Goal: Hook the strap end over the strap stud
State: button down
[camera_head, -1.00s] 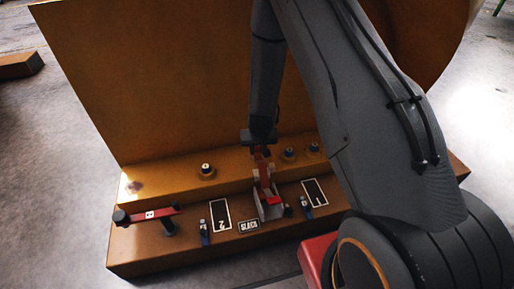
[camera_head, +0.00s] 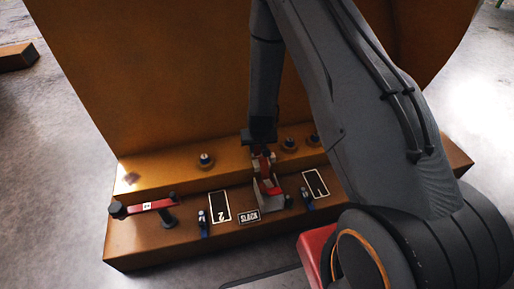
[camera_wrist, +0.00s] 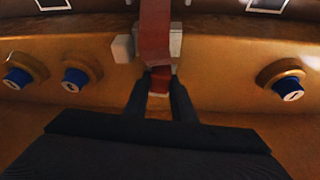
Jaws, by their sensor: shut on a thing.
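A red strap (camera_head: 268,178) rises from a grey bracket (camera_head: 270,202) on the front ledge of the orange casting. In the wrist view the strap (camera_wrist: 155,35) runs from the top down to my gripper. My gripper (camera_wrist: 160,95) is shut on the strap's end; the head view shows the gripper (camera_head: 262,155) just above the step. Blue-capped round studs sit on the step: one (camera_head: 205,160) left of my gripper and two to its right, (camera_wrist: 75,80) being the nearer one in the wrist view. I cannot tell which is the strap stud. No stud shows directly under the fingers.
Labels "2" (camera_head: 220,207), "1" (camera_head: 315,186) and "SLACK" (camera_head: 249,216) and small blue latches (camera_head: 203,224) line the ledge. The tall orange wall (camera_head: 150,80) rises behind the step.

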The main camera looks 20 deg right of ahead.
jog(key=c, duration=1.4)
grip_release()
jog(key=p+v, duration=0.2)
jog(key=v, duration=0.5)
jog(key=shift+r, duration=0.45)
jog(key=shift+s, duration=0.1)
